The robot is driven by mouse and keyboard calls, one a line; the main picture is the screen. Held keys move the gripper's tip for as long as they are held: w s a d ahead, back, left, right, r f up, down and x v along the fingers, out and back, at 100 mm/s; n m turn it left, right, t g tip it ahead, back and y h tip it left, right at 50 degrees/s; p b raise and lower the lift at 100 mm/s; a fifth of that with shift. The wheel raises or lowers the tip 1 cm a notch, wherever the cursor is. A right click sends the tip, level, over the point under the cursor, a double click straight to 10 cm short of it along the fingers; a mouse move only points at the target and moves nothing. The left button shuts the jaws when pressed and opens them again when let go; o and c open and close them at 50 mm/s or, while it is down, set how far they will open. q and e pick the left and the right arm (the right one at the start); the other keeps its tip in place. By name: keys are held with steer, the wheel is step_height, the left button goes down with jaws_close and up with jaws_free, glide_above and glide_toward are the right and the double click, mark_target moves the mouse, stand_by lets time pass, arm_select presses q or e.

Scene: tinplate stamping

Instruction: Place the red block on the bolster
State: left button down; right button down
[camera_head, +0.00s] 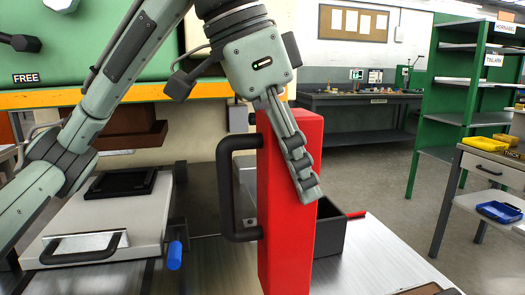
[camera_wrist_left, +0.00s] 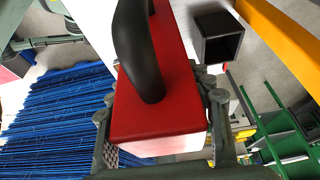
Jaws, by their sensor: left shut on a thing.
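The red block (camera_head: 285,205) is a tall upright block with a black handle (camera_head: 228,190) on its left side. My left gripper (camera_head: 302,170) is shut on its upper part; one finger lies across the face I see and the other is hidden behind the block. In the left wrist view the red block (camera_wrist_left: 160,110) sits between the two fingers, handle toward the camera. Its lower end is near the bottom of the head view, and I cannot tell whether it touches the metal surface (camera_head: 375,262). I cannot tell for certain which surface is the bolster. My right gripper is not in view.
A black open box (camera_head: 330,230) stands just behind the block. A pale plate with a black handle (camera_head: 85,248) and a blue-tipped lever (camera_head: 174,256) are at left, below the green machine (camera_head: 110,50). Green shelving (camera_head: 450,110) and a grey bench (camera_head: 495,165) stand at right.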

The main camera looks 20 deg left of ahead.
mark_target(297, 202)
arm_select(q)
steer(key=shift+a+x, duration=0.2)
steer(key=shift+x, duration=0.9)
steer(key=shift+a+x, duration=0.25)
steer(key=shift+x, duration=0.85)
steer(key=c, duration=1.1)
jaws_free()
steer(key=shift+f, duration=0.4)
steer(key=o, duration=0.5)
steer(key=shift+c, duration=0.2)
steer(key=shift+r, duration=0.2)
